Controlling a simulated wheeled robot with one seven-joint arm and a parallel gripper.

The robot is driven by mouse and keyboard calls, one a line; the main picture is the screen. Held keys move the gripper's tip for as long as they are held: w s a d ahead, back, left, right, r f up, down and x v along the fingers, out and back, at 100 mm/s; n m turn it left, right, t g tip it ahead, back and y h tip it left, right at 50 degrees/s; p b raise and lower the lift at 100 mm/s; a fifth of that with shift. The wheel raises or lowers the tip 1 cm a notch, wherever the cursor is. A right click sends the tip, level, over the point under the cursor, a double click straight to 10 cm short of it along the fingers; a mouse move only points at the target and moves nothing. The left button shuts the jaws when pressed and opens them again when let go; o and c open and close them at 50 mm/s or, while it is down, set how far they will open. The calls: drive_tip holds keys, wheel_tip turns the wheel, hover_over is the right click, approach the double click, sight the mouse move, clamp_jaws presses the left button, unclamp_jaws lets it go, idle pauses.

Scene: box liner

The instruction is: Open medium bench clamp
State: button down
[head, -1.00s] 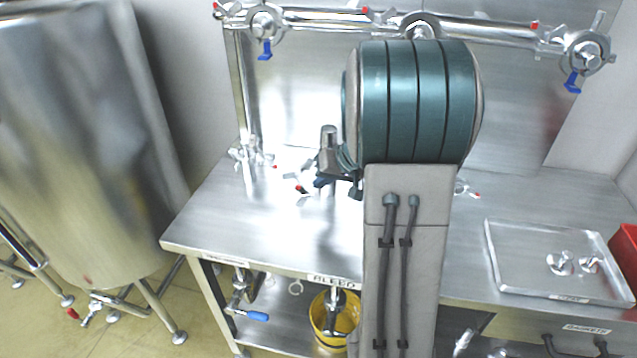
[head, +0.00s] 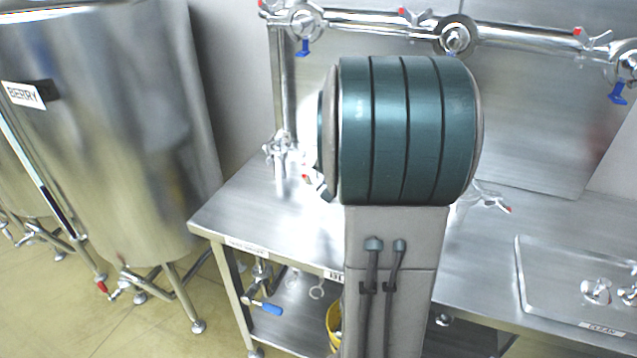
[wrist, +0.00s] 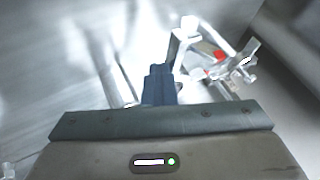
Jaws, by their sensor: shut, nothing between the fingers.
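In the wrist view, a metal clamp (wrist: 190,45) with a red-tipped wing nut (wrist: 243,66) is just beyond and to the right of my gripper (wrist: 160,72). The dark blue fingers are together with nothing between them. I cannot tell whether they touch the clamp or whether its band is open. In the head view, my arm hides my gripper. A red-tipped clamp part (head: 314,181) shows on the bench at the arm's left edge. Another red-tipped clamp (head: 488,197) is on the bench to the right of the arm. I cannot tell which is the medium one.
A steel bench (head: 235,213) carries a pipe frame (head: 375,22) with clamps and blue-handled valves at the back. A tray (head: 545,290) with small fittings lies at right. A large tank (head: 110,150) stands left. A yellow bucket (head: 333,318) is on the lower shelf.

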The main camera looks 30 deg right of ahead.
drive_tip(key=shift+w+a, duration=0.25)
drive_tip(key=shift+a, duration=0.05)
drive_tip(key=shift+d, duration=0.1)
